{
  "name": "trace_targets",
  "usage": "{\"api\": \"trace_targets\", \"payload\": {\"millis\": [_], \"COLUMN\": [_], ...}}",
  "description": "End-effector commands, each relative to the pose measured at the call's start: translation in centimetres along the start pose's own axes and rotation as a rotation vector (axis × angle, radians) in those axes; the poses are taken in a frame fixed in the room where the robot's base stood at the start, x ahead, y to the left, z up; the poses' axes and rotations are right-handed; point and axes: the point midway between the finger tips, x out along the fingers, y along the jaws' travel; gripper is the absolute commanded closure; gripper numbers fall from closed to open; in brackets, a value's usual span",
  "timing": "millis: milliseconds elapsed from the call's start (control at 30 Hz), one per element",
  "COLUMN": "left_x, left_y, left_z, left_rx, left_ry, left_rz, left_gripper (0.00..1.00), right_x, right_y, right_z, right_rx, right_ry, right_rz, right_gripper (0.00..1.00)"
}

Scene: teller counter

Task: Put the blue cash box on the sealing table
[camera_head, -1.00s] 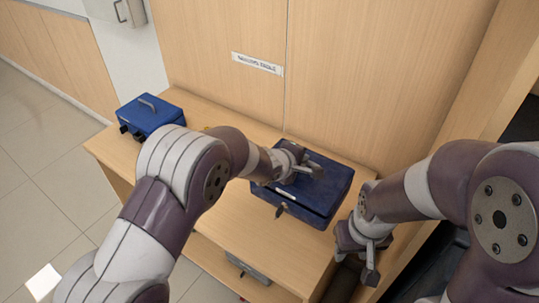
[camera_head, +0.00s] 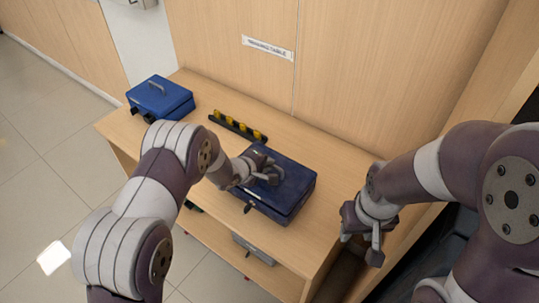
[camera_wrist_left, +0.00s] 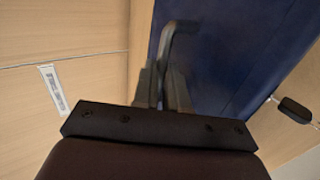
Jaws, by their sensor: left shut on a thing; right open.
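A dark blue cash box (camera_head: 293,194) is at the middle of the wooden table (camera_head: 330,165). My left gripper (camera_head: 271,176) is over its lid and shut on its handle. The left wrist view shows the fingers (camera_wrist_left: 163,88) at the grey handle (camera_wrist_left: 179,38), with the blue lid (camera_wrist_left: 225,55) behind. I cannot tell whether the box touches the tabletop. My right gripper (camera_head: 361,243) is open and empty, to the right of the box, by the table's right end. A wall sign (camera_head: 268,48) hangs above the table; its text is hard to read.
A brighter blue box (camera_head: 160,97) with a handle stands at the table's left end. A dark rack with yellow pieces (camera_head: 238,127) lies between the two boxes, towards the wall. A grey box (camera_head: 254,249) is on the lower shelf. The tabletop right of the held box is clear.

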Motion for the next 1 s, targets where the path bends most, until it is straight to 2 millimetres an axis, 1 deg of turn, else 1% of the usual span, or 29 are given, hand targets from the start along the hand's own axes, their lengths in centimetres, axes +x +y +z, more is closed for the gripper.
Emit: {"api": "trace_targets", "payload": {"millis": [33, 333, 367, 400, 433, 767, 867, 967, 1000], "left_x": [0.2, 0.5, 0.6, 0.6, 0.6, 0.3, -0.7, -2.7, -3.7], "left_y": [0.4, 0.0, -0.6, -0.6, -0.6, -0.5, -0.4, -0.5, -0.5], "left_z": [-0.1, -0.1, 0.0, 0.0, 0.0, -0.1, -0.1, -0.1, -0.1], "left_rx": [0.002, 0.002, 0.0, 0.0, 0.0, 0.0, 0.001, 0.0, 0.0], "left_ry": [0.002, 0.003, 0.002, 0.002, 0.002, 0.002, 0.002, 0.003, 0.003], "left_rz": [0.014, 0.015, 0.003, 0.003, 0.003, 0.004, 0.004, 0.005, 0.004], "left_gripper": [1.0, 1.0, 0.85, 0.72, 0.62, 0.62, 0.62, 0.62, 0.62], "right_x": [-0.2, -0.1, -0.1, -0.1, -0.1, -0.1, -0.1, 0.0, 0.0], "right_y": [0.0, 0.0, 0.0, 0.0, 0.0, 0.0, 0.0, 0.0, 0.0], "right_z": [0.0, 0.0, 0.0, 0.0, 0.0, 0.0, 0.0, 0.0, 0.0], "right_rx": [0.0, 0.0, 0.0, 0.0, 0.0, 0.0, 0.0, 0.0, 0.0], "right_ry": [0.0, 0.0, 0.0, 0.0, 0.0, 0.0, 0.0, 0.0, 0.0], "right_rz": [0.0, 0.0, 0.0, 0.0, 0.0, 0.0, 0.0, 0.0, 0.0], "right_gripper": [0.57, 0.57, 0.57, 0.57, 0.57, 0.57, 0.57, 0.57, 0.57]}}
